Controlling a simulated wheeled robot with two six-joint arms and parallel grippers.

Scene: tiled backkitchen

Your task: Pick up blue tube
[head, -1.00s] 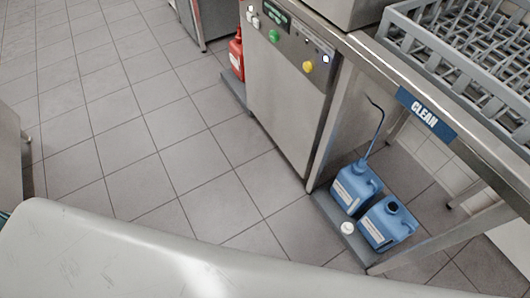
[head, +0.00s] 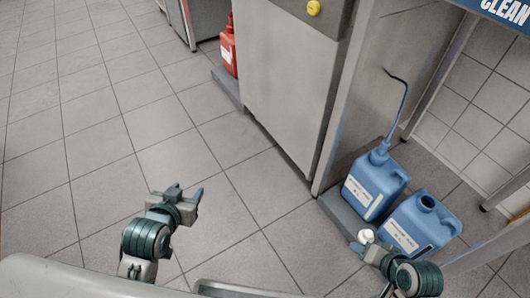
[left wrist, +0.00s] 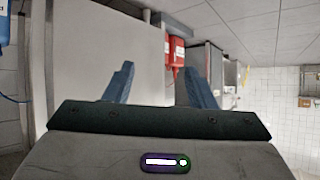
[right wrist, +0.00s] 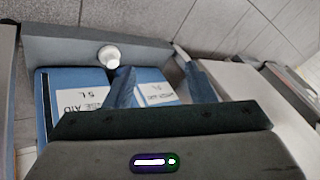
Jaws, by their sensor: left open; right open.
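The blue tube (head: 402,100) is thin and bent, and rises from the capped blue canister (head: 375,184) at the right of the head view. Its upper end hangs free beside the metal leg. My left gripper (head: 184,193) is open and empty over the floor, well left of the tube. My right gripper (head: 372,252) is low at the right, in front of the open-necked blue canister (head: 421,222). In the right wrist view its open fingers (right wrist: 152,75) point toward the canisters' labelled fronts (right wrist: 80,103); the tube is not seen there.
A steel machine (head: 285,75) and bench legs stand around the tube. A red canister (head: 229,50) is farther back. The tiled floor at left is clear.

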